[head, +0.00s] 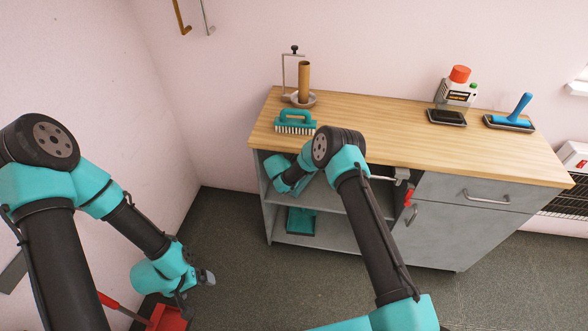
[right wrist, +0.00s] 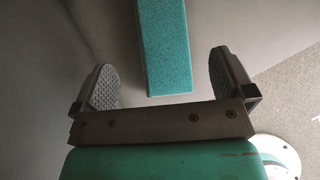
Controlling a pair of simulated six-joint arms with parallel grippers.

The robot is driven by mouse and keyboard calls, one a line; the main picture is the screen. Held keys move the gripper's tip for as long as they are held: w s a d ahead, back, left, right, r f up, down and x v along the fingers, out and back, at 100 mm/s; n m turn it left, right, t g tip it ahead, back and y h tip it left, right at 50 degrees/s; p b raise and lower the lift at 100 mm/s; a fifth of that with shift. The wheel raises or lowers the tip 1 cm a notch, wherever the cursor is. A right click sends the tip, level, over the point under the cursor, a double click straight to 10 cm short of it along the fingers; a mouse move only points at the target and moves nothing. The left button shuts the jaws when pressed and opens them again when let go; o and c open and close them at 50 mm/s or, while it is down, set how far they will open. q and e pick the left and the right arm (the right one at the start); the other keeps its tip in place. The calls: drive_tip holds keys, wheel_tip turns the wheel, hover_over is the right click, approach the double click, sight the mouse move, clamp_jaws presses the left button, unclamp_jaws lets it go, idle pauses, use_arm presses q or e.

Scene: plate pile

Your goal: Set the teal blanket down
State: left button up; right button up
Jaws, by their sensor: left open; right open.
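A teal folded blanket (head: 300,222) lies on the bottom shelf of the grey cabinet (head: 440,236). In the right wrist view a teal block with a fuzzy face, which looks like the blanket (right wrist: 165,45), is between and beyond the fingers, with gaps on both sides. My right gripper (right wrist: 164,85) is open, its fingers not touching it. In the head view my right arm bends down at the cabinet's open front and largely hides its gripper. My left gripper (head: 202,278) is open, low at the left over the floor, far from the blanket.
A red dustpan (head: 167,318) is on the floor near my left gripper.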

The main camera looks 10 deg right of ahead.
drive_tip(key=shift+s, duration=0.1)
idle(0.6)
drive_tip(key=s+d+f+m+g+y, duration=0.1)
drive_tip(key=s+f+m+g+y, duration=0.25)
drive_tip(key=s, duration=0.75)
drive_tip(key=s+f+m+g+y, duration=0.1)
drive_tip(key=s+m+g+y, duration=0.25)
drive_tip(key=s+m, duration=0.55)
drive_tip(key=s+d+r+m+y, duration=0.1)
drive_tip(key=s+r+m, duration=0.2)
drive_tip(key=s+m, duration=0.2)
drive_tip(key=s+d+r+m+t+y, duration=0.1)
drive_tip(key=s+r+m, duration=0.2)
drive_tip(key=s+m, duration=0.3)
drive_tip(key=s+d+r+m+y, duration=0.1)
drive_tip(key=s+r+m, duration=0.2)
drive_tip(key=s, duration=1.1)
drive_tip(key=shift+d+r+m, duration=0.2)
drive_tip(key=shift+m, duration=0.95)
drive_tip(key=shift+s, duration=0.1)
